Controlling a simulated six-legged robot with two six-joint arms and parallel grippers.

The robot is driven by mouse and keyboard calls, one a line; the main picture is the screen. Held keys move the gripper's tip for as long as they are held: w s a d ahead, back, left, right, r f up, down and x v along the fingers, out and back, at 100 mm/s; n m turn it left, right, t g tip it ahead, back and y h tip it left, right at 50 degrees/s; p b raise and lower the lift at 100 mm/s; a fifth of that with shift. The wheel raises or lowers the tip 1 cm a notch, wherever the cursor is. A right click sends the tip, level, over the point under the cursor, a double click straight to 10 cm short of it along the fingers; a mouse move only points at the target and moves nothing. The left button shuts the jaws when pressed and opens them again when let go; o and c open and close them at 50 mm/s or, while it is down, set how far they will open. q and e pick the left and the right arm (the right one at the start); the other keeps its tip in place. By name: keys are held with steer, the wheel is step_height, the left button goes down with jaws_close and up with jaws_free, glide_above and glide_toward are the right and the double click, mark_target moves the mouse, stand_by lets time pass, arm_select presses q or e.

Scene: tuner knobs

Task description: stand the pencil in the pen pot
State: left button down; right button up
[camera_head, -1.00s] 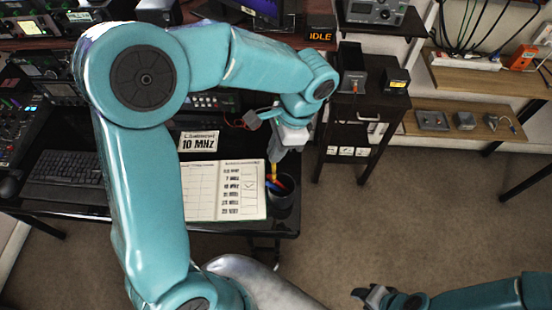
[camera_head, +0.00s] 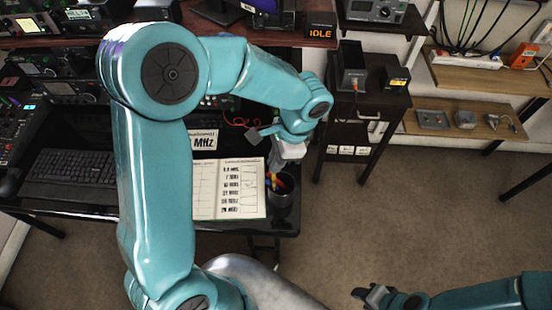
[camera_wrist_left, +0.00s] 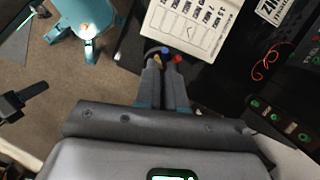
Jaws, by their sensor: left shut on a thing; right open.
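The dark pen pot (camera_head: 282,200) stands near the right front corner of the black desk, with red and blue pens in it. My left gripper (camera_head: 277,170) is right over the pot's mouth, pointing down. It is shut on the yellow pencil (camera_head: 269,179), of which only a little shows. In the left wrist view the fingers (camera_wrist_left: 164,64) have a yellow bit of the pencil (camera_wrist_left: 157,58) between their tips, beside a red pen (camera_wrist_left: 177,59). The pencil's lower end is hidden, so I cannot tell how deep it reaches. My right gripper (camera_head: 370,294) is open, low and away from the desk.
An open log sheet (camera_head: 228,190) lies left of the pot, with a keyboard (camera_head: 72,168) farther left. A dark side cabinet (camera_head: 362,125) stands to the right, behind the pot. The floor right of the desk is clear.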

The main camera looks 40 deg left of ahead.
arm_select(q)
steer(key=shift+s, duration=0.1)
steer(key=c, duration=1.2)
jaws_free()
steer(key=shift+c, duration=0.2)
steer(key=v, duration=1.3)
steer(key=shift+s+r, duration=0.1)
